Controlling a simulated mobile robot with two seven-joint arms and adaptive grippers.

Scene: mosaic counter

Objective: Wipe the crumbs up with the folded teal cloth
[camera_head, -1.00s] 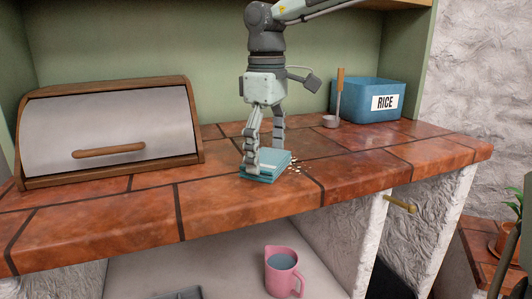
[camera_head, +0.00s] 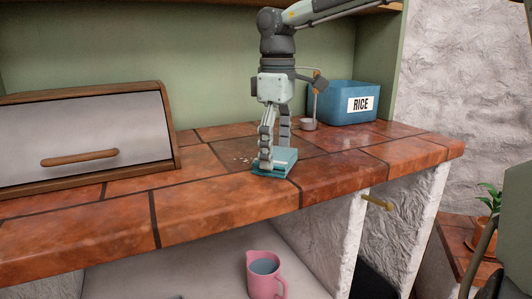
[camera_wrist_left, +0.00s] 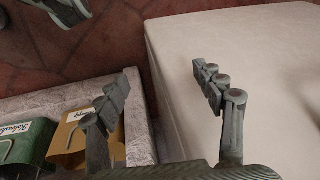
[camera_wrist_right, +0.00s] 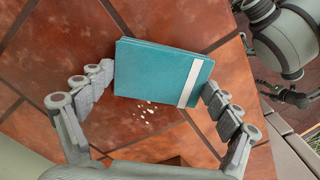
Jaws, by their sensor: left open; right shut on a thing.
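The folded teal cloth (camera_head: 287,161) lies on the tiled counter (camera_head: 210,190) with a pale band near one end. My right gripper (camera_head: 270,163) points down and is shut on the cloth, its fingers on opposite edges; in the right wrist view the cloth (camera_wrist_right: 155,72) sits between the fingertips. Small pale crumbs (camera_head: 244,160) lie on the counter left of the cloth; some also show beside its edge in the right wrist view (camera_wrist_right: 147,108). Whatever is under the cloth is hidden. My left gripper (camera_wrist_left: 163,78) is open and empty, away from the counter top.
A bread box (camera_head: 85,130) stands left. A ladle (camera_head: 309,124) and a blue RICE bin (camera_head: 347,103) stand behind the cloth to the right. A pink jug (camera_head: 264,275) is on a lower surface. Green (camera_wrist_left: 25,140) and yellow (camera_wrist_left: 72,135) containers show near my left gripper.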

